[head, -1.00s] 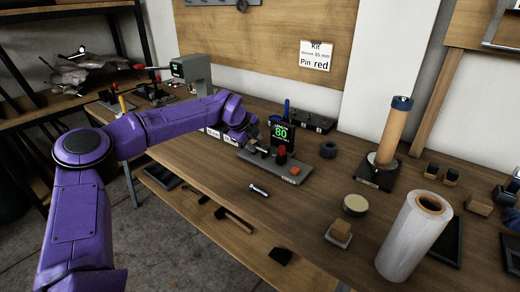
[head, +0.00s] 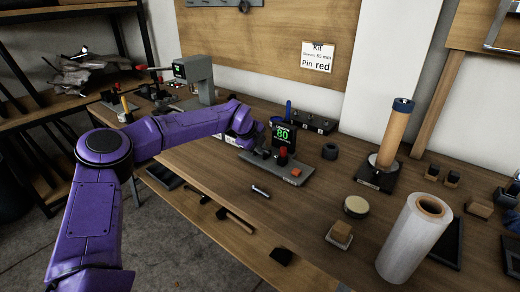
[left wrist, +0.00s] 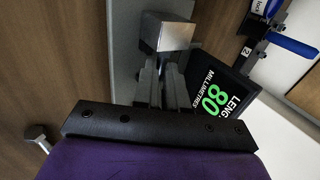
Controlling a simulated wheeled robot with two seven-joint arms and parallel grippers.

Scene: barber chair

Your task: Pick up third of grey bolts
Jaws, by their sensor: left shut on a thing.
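My left gripper (left wrist: 165,88) is shut on a grey metal bolt. In the head view this gripper (head: 252,142) is at the left end of the length gauge (head: 268,168), and the held bolt is too small to make out. The gauge's screen (head: 284,137) reads 80 in green. Another grey bolt (head: 260,190) lies on the bench in front of the gauge; its head also shows in the left wrist view (left wrist: 37,137). My right gripper is out of view.
A kit sign (head: 317,56) hangs behind.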

